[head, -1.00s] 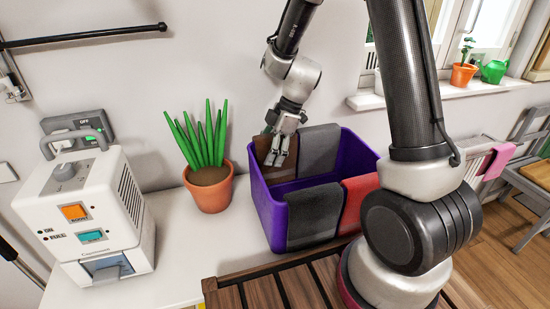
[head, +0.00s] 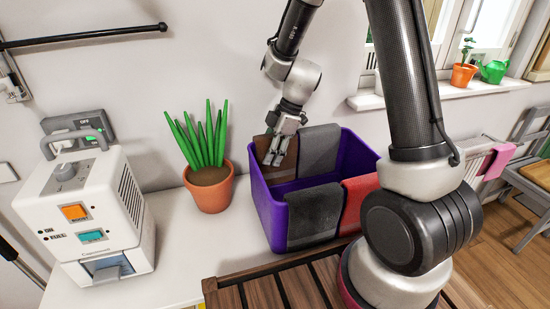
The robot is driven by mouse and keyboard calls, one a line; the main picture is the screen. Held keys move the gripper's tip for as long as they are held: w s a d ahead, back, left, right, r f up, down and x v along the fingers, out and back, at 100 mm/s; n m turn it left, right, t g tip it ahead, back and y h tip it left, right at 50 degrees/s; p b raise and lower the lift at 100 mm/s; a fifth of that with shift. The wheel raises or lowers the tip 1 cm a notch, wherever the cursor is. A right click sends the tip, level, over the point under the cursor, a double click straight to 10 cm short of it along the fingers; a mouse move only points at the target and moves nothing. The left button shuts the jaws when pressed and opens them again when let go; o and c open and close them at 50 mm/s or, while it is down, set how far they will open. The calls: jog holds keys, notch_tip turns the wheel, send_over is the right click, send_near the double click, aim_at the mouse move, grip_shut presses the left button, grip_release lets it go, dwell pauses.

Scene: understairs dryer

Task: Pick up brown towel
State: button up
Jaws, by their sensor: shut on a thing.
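The brown towel (head: 261,147) hangs over the back left edge of a purple bin (head: 264,208). My gripper (head: 273,160) is at the towel, fingers pointing down, and is shut on it. The fingers cover part of the towel. A grey towel (head: 319,150) hangs over the back wall just right of the brown one. A darker grey towel (head: 314,214) and a red towel (head: 357,198) hang over the front wall.
A potted plant (head: 209,190) stands close left of the bin. A white appliance (head: 95,215) is farther left on the white counter (head: 175,265). A wooden slatted surface (head: 262,292) lies in front. The wall is close behind the bin.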

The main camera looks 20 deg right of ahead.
notch_tip(320, 180, up, 28)
jog(key=shift+r, duration=0.25)
dwell(0.5)
jog(key=shift+f, duration=0.15)
dwell(1.0)
